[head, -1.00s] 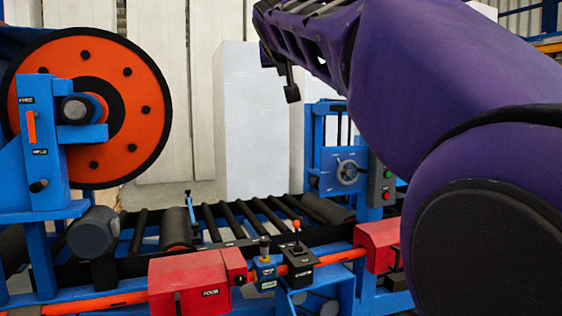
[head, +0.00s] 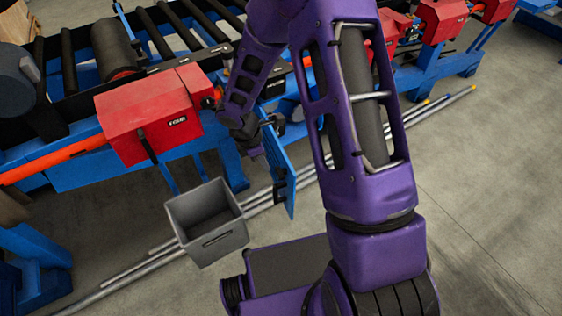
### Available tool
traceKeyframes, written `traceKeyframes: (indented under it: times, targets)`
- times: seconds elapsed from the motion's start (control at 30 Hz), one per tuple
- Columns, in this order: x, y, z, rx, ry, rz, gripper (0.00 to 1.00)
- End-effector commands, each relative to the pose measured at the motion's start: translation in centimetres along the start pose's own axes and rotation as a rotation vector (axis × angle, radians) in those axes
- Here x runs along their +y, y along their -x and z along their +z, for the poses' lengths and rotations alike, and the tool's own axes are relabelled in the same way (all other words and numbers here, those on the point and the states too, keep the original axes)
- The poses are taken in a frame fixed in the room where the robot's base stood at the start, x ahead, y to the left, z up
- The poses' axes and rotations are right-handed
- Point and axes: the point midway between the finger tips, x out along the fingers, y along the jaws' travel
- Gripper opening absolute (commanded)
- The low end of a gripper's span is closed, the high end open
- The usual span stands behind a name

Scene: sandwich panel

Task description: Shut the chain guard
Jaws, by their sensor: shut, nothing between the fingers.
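A flat blue panel (head: 281,172), which looks like the chain guard, stands out from the front of the blue machine frame in the head view, seen nearly edge-on. It appears swung open, with small dark fittings along its edge. My gripper (head: 250,150) points down just left of the panel's upper part. It is shut and empty. I cannot tell whether it touches the panel. My purple arm hides part of the frame behind, and the chain opening is not clearly visible.
A grey open bin (head: 207,222) stands on the floor left of the panel. Long metal rods (head: 150,262) lie on the floor beneath. A red box (head: 150,115) is on the conveyor's front rail. Open floor (head: 480,200) lies to the right.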

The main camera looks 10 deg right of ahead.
Motion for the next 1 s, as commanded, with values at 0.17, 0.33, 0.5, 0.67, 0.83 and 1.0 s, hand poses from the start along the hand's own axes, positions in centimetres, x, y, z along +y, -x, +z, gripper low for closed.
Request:
traceKeyframes:
  times: [0.17,0.33,0.5,0.67,0.83,1.0]
  targets:
    - [-1.2,-1.4,-0.5,0.014,0.036,-0.025,0.0]
    - [-1.2,-4.2,-0.5,0.013,0.035,-0.025,0.0]
    - [-1.2,-7.9,-0.6,0.013,0.034,-0.024,0.0]
    - [-1.3,-11.1,-0.6,0.013,0.034,-0.023,0.0]
    - [-1.1,-11.1,2.2,0.013,0.028,-0.02,0.0]
    - [-1.1,-11.4,3.2,0.013,0.03,-0.02,0.0]
